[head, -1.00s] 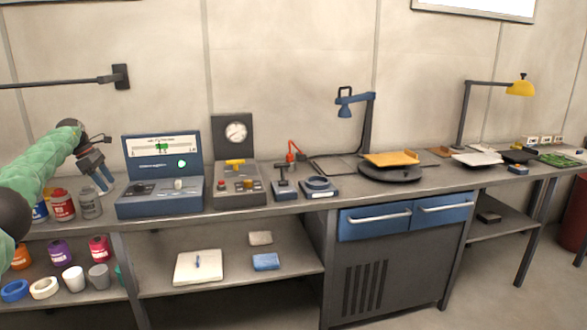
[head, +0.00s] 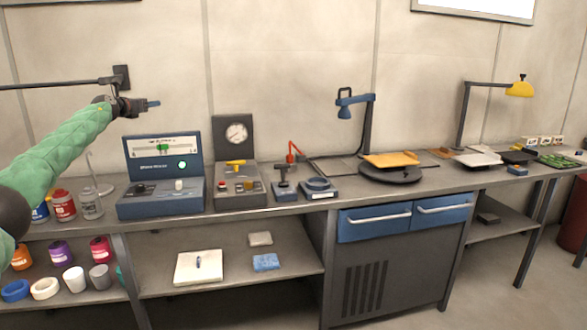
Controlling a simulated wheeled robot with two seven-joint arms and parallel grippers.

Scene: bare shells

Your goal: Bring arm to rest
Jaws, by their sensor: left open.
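My left arm comes in from the left in a green quilted sleeve. Its left gripper (head: 150,104) is raised in front of the wall, above the blue console with the gauge screen (head: 160,190). It points to the right, is open, and I see nothing in it. It looks apart from the bench and the things on it. My right gripper is out of view.
The grey workbench (head: 270,207) holds a grey dial unit (head: 238,188), a dark turntable (head: 391,175) and a yellow lamp (head: 519,88). Cans and a clear bottle (head: 91,203) stand at the left. A wall rod (head: 60,85) runs behind my arm.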

